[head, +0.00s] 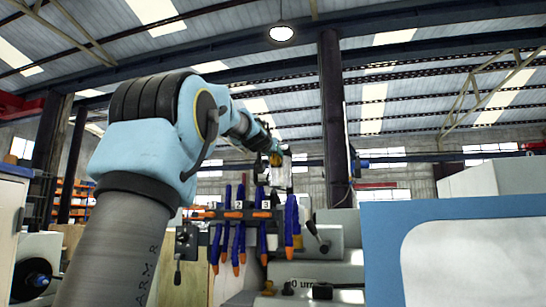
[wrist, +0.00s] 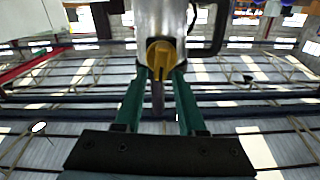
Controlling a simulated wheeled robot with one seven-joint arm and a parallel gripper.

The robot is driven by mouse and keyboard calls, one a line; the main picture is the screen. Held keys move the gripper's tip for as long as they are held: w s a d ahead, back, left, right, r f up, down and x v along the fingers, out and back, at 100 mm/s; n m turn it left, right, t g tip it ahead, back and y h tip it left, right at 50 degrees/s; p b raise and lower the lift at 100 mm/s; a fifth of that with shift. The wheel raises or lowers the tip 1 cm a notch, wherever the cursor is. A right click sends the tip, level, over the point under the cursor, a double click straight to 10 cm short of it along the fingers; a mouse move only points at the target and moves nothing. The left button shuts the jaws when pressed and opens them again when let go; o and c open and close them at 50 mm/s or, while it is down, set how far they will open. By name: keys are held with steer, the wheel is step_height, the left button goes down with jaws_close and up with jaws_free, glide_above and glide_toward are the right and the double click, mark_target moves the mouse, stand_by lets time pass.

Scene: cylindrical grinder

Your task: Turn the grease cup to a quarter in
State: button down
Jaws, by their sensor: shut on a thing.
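The grease cup (wrist: 163,56) is a yellow, knob-like cap on the end of a pale metal cylinder (wrist: 165,18) in the wrist view. The green fingers of my gripper (wrist: 159,76) close in on it from both sides, with their tips at its edges, so the gripper is shut on it. A short dark mark shows on the cup's face, but its turn angle is hard to read. In the head view my arm reaches away to the middle, and a small yellow spot, likely the cup (head: 275,159), shows at my gripper (head: 266,148).
A rack of blue-handled tools (head: 240,214) hangs below my arm in the head view. Grey machine housing (head: 337,235) with a black-knobbed lever (head: 316,234) stands right of it. A blue-framed panel (head: 390,240) fills the near right. A dark column (head: 333,110) rises behind.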

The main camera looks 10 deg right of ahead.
steer(key=m+b, duration=0.1)
steer(key=f+m+b, duration=0.1)
steer(key=m, duration=0.1)
steer(key=m+b, duration=0.1)
steer(key=shift+d+f, duration=0.2)
steer(key=shift+d, duration=0.1)
steer(key=m+b, duration=0.1)
steer(key=m, duration=0.1)
steer(key=m+b, duration=0.1)
steer(key=m, duration=0.1)
steer(key=shift+s+d+f, duration=0.1)
steer(key=shift+d+f, duration=0.05)
steer(key=shift+d, duration=0.05)
steer(key=m, duration=0.2)
steer(key=m+b, duration=0.1)
steer(key=m, duration=0.1)
steer(key=shift+d+f, duration=0.15)
steer(key=shift+f, duration=0.05)
steer(key=shift+f+m+b, duration=0.15)
steer(key=shift+m+b, duration=0.05)
steer(key=shift+m, duration=0.9)
steer(key=shift+f+m+b, duration=0.1)
steer(key=shift+m+b, duration=0.1)
steer(key=shift+m, duration=0.9)
steer(key=c, duration=0.8)
jaws_free()
steer(key=shift+r, duration=0.1)
steer(key=shift+s+r, duration=0.15)
steer(key=shift+s, duration=0.05)
